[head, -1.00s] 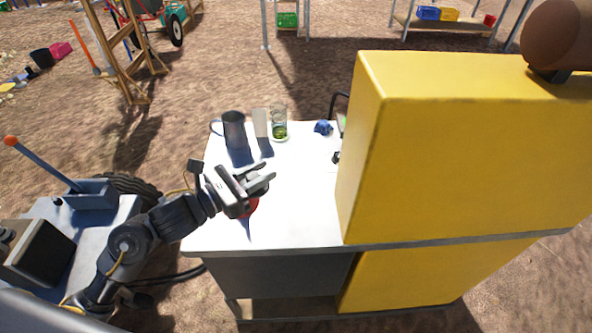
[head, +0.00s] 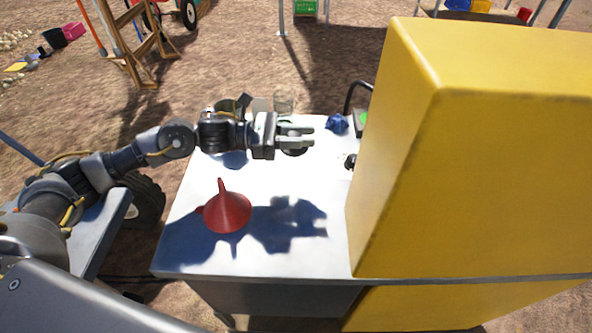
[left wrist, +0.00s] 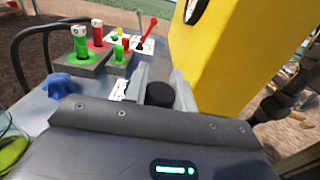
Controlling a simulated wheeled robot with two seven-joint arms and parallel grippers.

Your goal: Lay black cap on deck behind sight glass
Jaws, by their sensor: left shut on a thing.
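My left gripper (head: 302,134) is over the white deck (head: 285,185), pointing right toward the yellow housing. It is shut on the black cap, which shows as a dark round piece between the fingers in the left wrist view (left wrist: 160,94). In the head view a dark round edge shows just under the fingers. The sight glass (head: 284,98) stands at the back of the deck, behind my gripper, its lower part hidden. A clear glass with green contents (left wrist: 10,150) is cut off at the left edge of the left wrist view. My right gripper is not in view.
A red funnel (head: 228,212) stands on the front left of the deck. The yellow housing (head: 395,150) blocks the right side.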

